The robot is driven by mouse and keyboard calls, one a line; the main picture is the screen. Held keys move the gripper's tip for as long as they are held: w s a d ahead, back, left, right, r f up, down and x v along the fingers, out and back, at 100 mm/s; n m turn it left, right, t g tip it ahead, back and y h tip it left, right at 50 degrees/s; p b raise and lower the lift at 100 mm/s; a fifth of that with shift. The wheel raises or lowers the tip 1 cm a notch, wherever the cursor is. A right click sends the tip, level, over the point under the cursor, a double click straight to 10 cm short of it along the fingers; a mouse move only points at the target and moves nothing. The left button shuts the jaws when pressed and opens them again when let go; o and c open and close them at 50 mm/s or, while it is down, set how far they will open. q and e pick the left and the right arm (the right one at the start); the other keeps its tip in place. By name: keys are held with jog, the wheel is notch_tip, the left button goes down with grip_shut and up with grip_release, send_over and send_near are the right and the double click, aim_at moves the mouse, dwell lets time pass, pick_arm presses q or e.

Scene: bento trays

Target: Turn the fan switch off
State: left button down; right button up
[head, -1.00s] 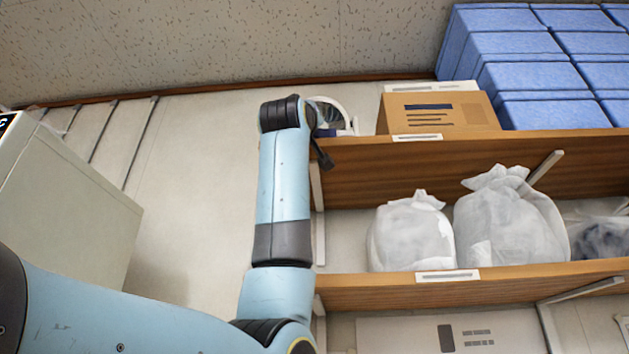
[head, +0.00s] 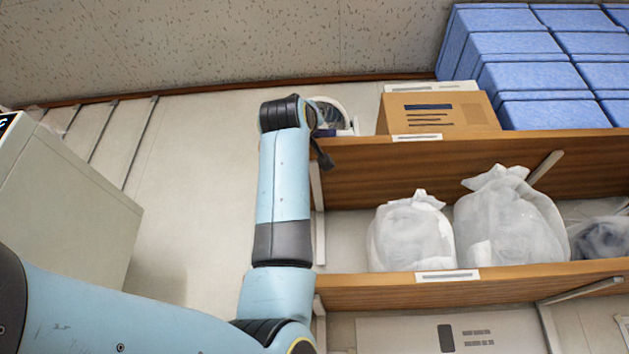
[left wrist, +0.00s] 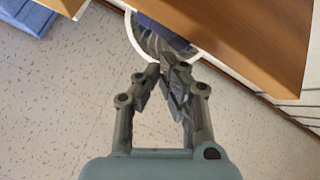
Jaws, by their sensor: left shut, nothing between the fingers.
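The round white-rimmed fan (head: 338,108) is at the left end of the top shelf in the head view, partly hidden behind my left arm. In the left wrist view the fan (left wrist: 131,42) shows as a white ring with dark parts inside, beside the shelf edge. My left gripper (left wrist: 166,66) is shut and empty, its fingertips overlapping the fan's lower part in that view. I cannot tell whether they touch it. In the head view the left gripper (head: 323,155) is a small dark shape at the shelf's end. The switch itself cannot be made out.
The top wooden shelf (head: 440,165) holds a cardboard box (head: 437,112) right of the fan. Blue boxes (head: 540,70) are stacked further right. White bags (head: 510,225) sit on the lower shelf. A pale cabinet (head: 65,200) stands at the left, with open room before my arm.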

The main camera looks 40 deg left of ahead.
pick_arm(q)
jog(key=shift+w+a, duration=0.1)
jog(key=shift+w, duration=0.05)
jog(key=shift+w+a, duration=0.15)
jog(key=shift+a, duration=0.05)
jog(key=shift+w+a, duration=0.2)
jog(key=shift+w, duration=0.15)
dwell(1.0)
jog(key=shift+s, duration=0.1)
jog(key=shift+s+d, duration=0.6)
jog(key=shift+s, duration=0.05)
jog(key=s+d, duration=0.1)
jog(key=s, duration=0.1)
jog(key=s+d+b, duration=0.1)
jog(key=s+d, duration=0.1)
dwell(0.4)
jog(key=shift+w, duration=0.1)
dwell(0.5)
